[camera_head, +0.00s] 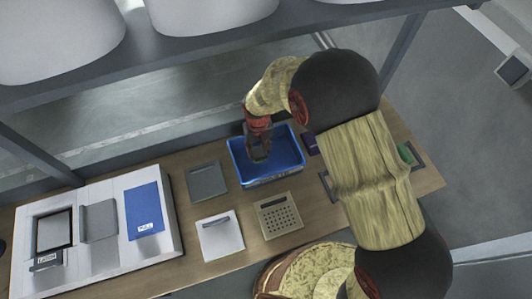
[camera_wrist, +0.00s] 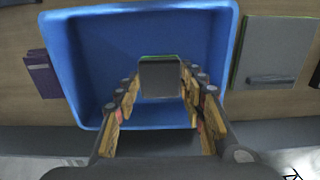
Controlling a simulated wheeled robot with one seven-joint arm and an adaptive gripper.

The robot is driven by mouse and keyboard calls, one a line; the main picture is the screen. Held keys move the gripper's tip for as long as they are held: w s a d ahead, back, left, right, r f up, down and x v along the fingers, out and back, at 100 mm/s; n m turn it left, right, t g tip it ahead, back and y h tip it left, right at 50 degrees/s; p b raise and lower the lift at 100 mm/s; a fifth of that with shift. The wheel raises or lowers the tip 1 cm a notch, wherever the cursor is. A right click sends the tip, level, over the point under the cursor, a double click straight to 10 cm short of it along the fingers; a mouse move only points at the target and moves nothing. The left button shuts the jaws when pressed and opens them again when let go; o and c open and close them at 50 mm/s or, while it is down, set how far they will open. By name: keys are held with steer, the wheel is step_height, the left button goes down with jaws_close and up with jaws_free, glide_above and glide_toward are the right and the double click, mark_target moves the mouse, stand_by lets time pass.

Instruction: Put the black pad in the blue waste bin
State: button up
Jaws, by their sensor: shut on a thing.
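The blue waste bin (camera_head: 286,174) is an open rectangular tray on the wooden table, and its rim also shows in the wrist view (camera_wrist: 62,70). My gripper (camera_head: 259,152) is over the bin's interior. In the wrist view my gripper (camera_wrist: 160,84) is shut on a small dark block with a green edge, which looks like the black pad (camera_wrist: 160,80). The pad shows within the bin's outline. I cannot tell its height above the bin floor. In the head view the fingers partly hide the pad.
A dark grey panel (camera_head: 207,182) lies left of the bin. A white panel (camera_head: 220,238) and a beige perforated panel (camera_head: 278,217) lie in front. A purple box (camera_head: 310,143) stands right of the bin. A white unit with a blue sheet (camera_head: 144,210) is at left. A shelf beam (camera_head: 200,62) crosses above.

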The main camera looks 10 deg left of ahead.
mark_target(266, 154)
steer(key=f, duration=0.1)
steer(key=w+d+f, duration=0.2)
steer(key=shift+w+f, duration=0.15)
steer(key=shift+f, duration=0.1)
steer(key=shift+w+f, duration=0.15)
steer(key=shift+f, duration=1.5)
steer(key=shift+f, duration=0.15)
steer(key=o, duration=1.1)
